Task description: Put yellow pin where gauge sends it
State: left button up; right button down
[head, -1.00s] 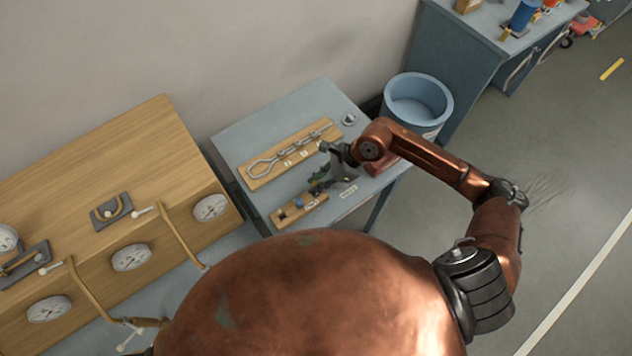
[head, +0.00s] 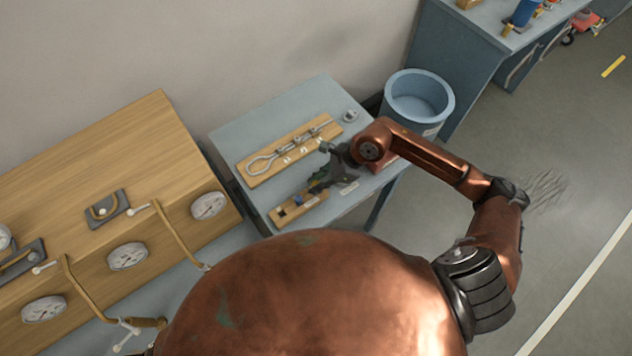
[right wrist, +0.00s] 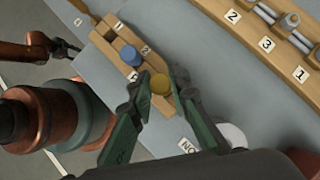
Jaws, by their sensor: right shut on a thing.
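The yellow pin (right wrist: 160,84) shows in the right wrist view between the fingertips of my right gripper (right wrist: 156,95), which is shut on it. It is over the near end of a small wooden block (right wrist: 104,60); I cannot tell whether it sits in a hole. A blue pin (right wrist: 130,56) stands in the same block beside it. In the head view my right gripper (head: 322,182) hides part of the block (head: 283,220). Round white gauges (head: 127,256) (head: 208,205) are on the wooden panel at left; their readings are too small to tell.
A long wooden board (head: 259,180) with a metal looped rod and number labels lies behind the block on the grey table (head: 240,130). A blue bin (head: 419,97) stands right of the table. Brass pipes (head: 180,235) stick out from the panel.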

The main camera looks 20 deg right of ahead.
jog(key=shift+f+b, duration=0.95)
jog(key=shift+f, duration=0.2)
jog(key=c, duration=1.7)
grip_release()
jog(key=shift+c, duration=0.2)
jog(key=v, duration=1.2)
